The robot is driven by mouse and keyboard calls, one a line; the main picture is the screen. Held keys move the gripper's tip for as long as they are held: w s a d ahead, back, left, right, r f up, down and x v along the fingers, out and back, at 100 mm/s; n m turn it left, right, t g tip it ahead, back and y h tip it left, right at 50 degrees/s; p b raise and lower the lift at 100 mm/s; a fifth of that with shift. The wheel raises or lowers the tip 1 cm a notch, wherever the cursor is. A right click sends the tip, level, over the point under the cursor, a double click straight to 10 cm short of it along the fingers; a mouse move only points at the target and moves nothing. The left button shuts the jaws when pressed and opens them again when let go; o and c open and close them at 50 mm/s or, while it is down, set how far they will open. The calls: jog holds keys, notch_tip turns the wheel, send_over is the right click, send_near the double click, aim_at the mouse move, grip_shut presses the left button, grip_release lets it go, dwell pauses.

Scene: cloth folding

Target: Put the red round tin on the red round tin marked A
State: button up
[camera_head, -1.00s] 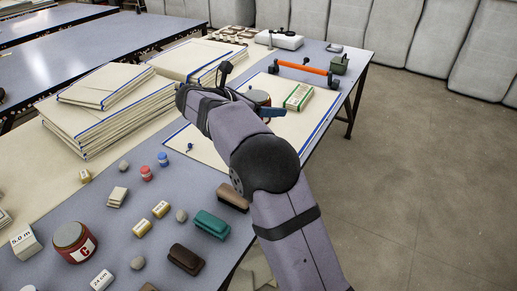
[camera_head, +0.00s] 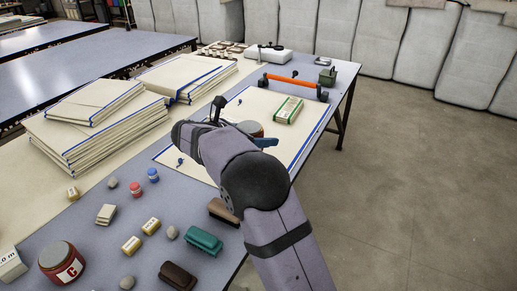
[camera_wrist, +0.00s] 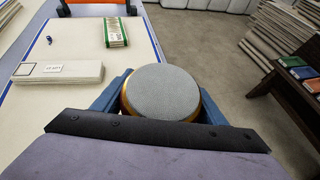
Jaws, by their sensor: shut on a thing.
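My gripper (camera_wrist: 163,100) is shut on a round tin (camera_wrist: 160,88), with one blue finger on each side of it. From above, the tin shows a grey lid and a gold-coloured rim. In the head view its side looks reddish-brown (camera_head: 252,127), partly hidden behind my arm and a blue finger. The tin is over or near the cream cloth (camera_head: 310,127); I cannot tell its height. Another red round tin (camera_head: 62,262), marked C, stands at the lower left of the head view. I see no mark A on any tin; one may be hidden.
A green-and-white box (camera_head: 287,109) and an orange-handled tool (camera_head: 292,80) lie beyond my gripper. Folded cloth stacks (camera_head: 100,120) stand to the left. A teal brush (camera_head: 204,240) and several small items lie in front. The wrist view shows a labelled pale block (camera_wrist: 58,72).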

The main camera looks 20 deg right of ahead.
jog(key=shift+f+b, duration=0.35)
jog(key=shift+f, duration=1.95)
jog(key=shift+f, duration=0.1)
jog(key=o, duration=1.5)
jog(key=shift+f, duration=0.1)
jog(key=shift+s+a+r, duration=0.1)
jog(key=shift+a+r, duration=0.15)
jog(key=p+v, duration=0.1)
jog(key=v, duration=1)
jog(key=shift+s+a+r, duration=0.15)
jog(key=shift+a, duration=0.05)
